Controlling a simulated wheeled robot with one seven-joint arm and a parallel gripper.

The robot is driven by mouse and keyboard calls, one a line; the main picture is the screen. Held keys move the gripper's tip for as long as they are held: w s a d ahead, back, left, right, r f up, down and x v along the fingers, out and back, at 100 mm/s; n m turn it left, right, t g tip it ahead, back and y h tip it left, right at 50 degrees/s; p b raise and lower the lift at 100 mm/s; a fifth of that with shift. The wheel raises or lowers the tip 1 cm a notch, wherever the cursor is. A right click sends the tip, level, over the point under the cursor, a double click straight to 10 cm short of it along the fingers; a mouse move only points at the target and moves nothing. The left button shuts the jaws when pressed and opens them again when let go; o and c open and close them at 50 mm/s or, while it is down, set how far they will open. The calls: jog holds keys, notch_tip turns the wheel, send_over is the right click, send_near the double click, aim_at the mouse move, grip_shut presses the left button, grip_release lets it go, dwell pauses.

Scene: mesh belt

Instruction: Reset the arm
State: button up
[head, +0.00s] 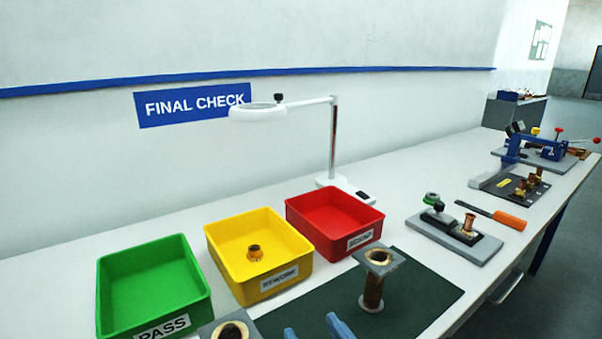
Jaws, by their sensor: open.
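Two blue, rounded shapes (340,326) are cut off by the bottom edge, in front of the dark green mat (429,287). A copper tube with a grey square flange (373,290) stands upright on the mat. A similar grey flange with a copper ring (205,331) is partly cut off at the bottom edge.
A green PASS bin (104,290), a yellow REWORK bin (222,263) with a copper piece (255,252), and a red SCRAP bin (302,228) stand in a row. A magnifier lamp (333,140) rises behind. Fixtures (455,240) and an orange-handled tool (509,220) lie right.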

jog(key=s+d+f+m+h, duration=0.1)
jog(key=s+d+f, duration=0.4)
jog(key=s+d, duration=0.2)
jog(key=s+d+m+h, duration=0.1)
jog(key=s+d, duration=0.3)
jog(key=s, duration=0.4)
jog(key=s+d+r+m+h, duration=0.1)
jog(key=s+d, duration=0.3)
jog(key=s, duration=0.5)
jog(key=s+d+r+m+h, duration=0.1)
jog(key=s+d+h, duration=0.2)
jog(key=s, duration=0.6)
jog(key=shift+d, duration=0.6)
